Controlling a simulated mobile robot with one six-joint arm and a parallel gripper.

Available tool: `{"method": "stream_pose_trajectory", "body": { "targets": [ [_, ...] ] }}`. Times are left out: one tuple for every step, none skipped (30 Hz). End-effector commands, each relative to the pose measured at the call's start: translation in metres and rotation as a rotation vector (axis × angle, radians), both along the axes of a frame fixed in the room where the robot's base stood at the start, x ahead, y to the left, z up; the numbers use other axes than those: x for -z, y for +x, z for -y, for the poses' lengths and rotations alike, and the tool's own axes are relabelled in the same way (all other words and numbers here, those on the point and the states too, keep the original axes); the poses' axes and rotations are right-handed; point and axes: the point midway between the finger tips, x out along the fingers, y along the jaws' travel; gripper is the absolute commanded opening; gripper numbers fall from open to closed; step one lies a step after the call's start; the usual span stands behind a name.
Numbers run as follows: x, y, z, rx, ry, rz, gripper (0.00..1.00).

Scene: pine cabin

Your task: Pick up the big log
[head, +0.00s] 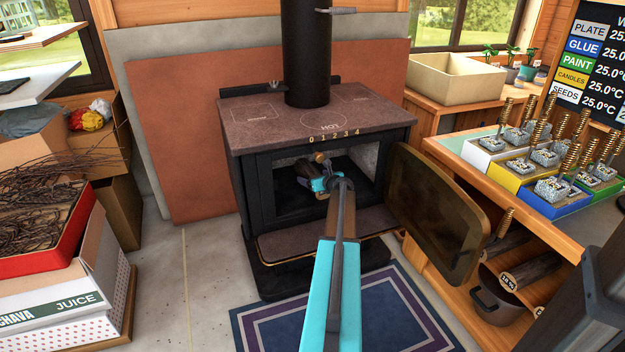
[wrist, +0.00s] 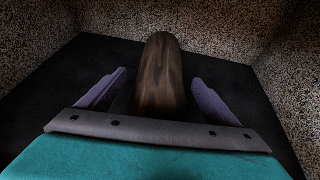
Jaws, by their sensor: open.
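A brown log (wrist: 160,70) lies lengthwise on the dark floor of the wood stove (head: 262,192), inside its open firebox. In the head view only a small brown end (head: 320,157) shows past my gripper (head: 312,174). My gripper is inside the firebox. In the wrist view its two purple-grey fingers (wrist: 158,90) stand apart, one on each side of the log, with gaps between. The log's near end is hidden behind the gripper's front plate. More logs (head: 530,270) lie on the low shelf at right; I cannot tell which log is biggest.
The stove door (head: 437,212) hangs open to the right. Speckled firebox walls (wrist: 285,70) stand close on both sides. A lower ledge (head: 325,235) juts out under the opening. A pot (head: 497,300) stands on the low shelf. A blue rug (head: 400,310) lies in front.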

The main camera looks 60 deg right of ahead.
Motion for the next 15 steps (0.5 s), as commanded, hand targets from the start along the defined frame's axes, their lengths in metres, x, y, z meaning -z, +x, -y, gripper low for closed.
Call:
{"method": "stream_pose_trajectory", "body": {
  "targets": [
    [0.0001,-0.0001,0.0001,0.0,0.0,0.0,0.83],
    [0.0001,-0.0001,0.0001,0.0,0.0,0.0,0.78],
    [0.0001,-0.0002,0.0,0.0,0.0,0.0,0.71],
    [0.0001,-0.0001,0.0001,0.0,0.0,0.0,0.66],
    [0.0001,-0.0001,0.0001,0.0,0.0,0.0,0.61],
    [0.0002,-0.0001,0.0,0.0,0.0,0.0,0.54],
    [0.0002,-0.0001,0.0,0.0,0.0,0.0,0.49],
    [0.0002,-0.0001,0.0,0.0,0.0,0.0,0.44],
    [0.0002,-0.0001,0.0,0.0,0.0,0.0,0.37],
    [0.0001,-0.0002,0.0,0.0,0.0,0.0,0.32],
    [0.0001,-0.0002,0.0,0.0,0.0,0.0,0.27],
    [-0.0013,-0.0001,0.0003,0.001,-0.001,0.002,0.24],
    [-0.0013,-0.0001,0.0003,0.001,-0.001,0.002,0.24],
    [-0.0013,-0.0001,0.0004,0.001,-0.001,0.002,0.24],
    [-0.0012,-0.0001,0.0004,0.001,-0.001,0.002,0.24]
  ]
}}
